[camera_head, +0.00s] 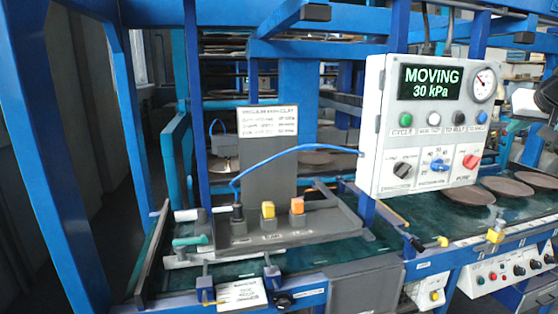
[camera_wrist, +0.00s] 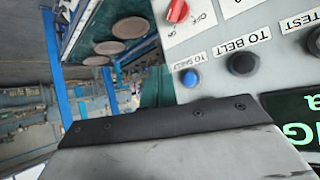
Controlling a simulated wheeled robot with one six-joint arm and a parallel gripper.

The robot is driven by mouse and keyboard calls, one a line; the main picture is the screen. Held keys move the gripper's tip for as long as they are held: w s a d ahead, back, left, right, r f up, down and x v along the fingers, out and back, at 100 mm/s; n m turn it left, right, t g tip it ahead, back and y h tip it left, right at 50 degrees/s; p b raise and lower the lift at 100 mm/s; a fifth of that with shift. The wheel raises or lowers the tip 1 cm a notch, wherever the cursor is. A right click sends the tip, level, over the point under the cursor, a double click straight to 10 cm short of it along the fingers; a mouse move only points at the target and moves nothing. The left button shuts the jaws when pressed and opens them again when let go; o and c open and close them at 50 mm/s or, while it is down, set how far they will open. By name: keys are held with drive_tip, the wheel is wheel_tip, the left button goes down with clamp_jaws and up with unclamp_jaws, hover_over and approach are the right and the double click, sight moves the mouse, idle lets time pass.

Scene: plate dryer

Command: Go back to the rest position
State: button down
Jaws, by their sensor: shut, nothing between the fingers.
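My gripper (camera_wrist: 160,122) shows in the wrist view as a dark riveted edge on a grey body across the bottom. It is shut, with nothing seen held in it. Beyond it is the control box (camera_wrist: 285,60), seen upside down, with a blue button (camera_wrist: 190,78) labelled TO SHELF and a black button (camera_wrist: 242,63) labelled TO BELT. The gripper looks apart from the buttons, but the exact gap is unclear. In the head view, a dark and grey part of my arm shows at the right edge, beside the control box (camera_head: 373,125). The fingertips are not clear there.
The box's screen (camera_head: 432,80) reads MOVING, 30 kPa. Several brown plates (camera_head: 466,196) lie on the green belt at right. A grey stand (camera_head: 268,170) holds a black, a yellow and an orange piece, with a blue hose (camera_head: 290,152) arching to the box. Blue frame posts surround it.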

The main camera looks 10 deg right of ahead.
drive_tip(key=s+a+f+g+y, duration=0.2)
drive_tip(key=s+a+f, duration=0.3)
drive_tip(key=a, duration=0.4)
drive_tip(key=s+a+f+g+y, duration=0.2)
drive_tip(key=s+a+f+g, duration=0.1)
drive_tip(key=a+f, duration=0.55)
drive_tip(key=s+a+f+n+g, duration=0.1)
drive_tip(key=s+a+f+n, duration=0.2)
drive_tip(key=s+a, duration=0.5)
drive_tip(key=s+a+f+n+g, duration=0.2)
drive_tip(key=s+a, duration=0.6)
drive_tip(key=a, duration=0.4)
drive_tip(key=shift+a+f+n, duration=0.4)
drive_tip(key=shift+f, duration=0.25)
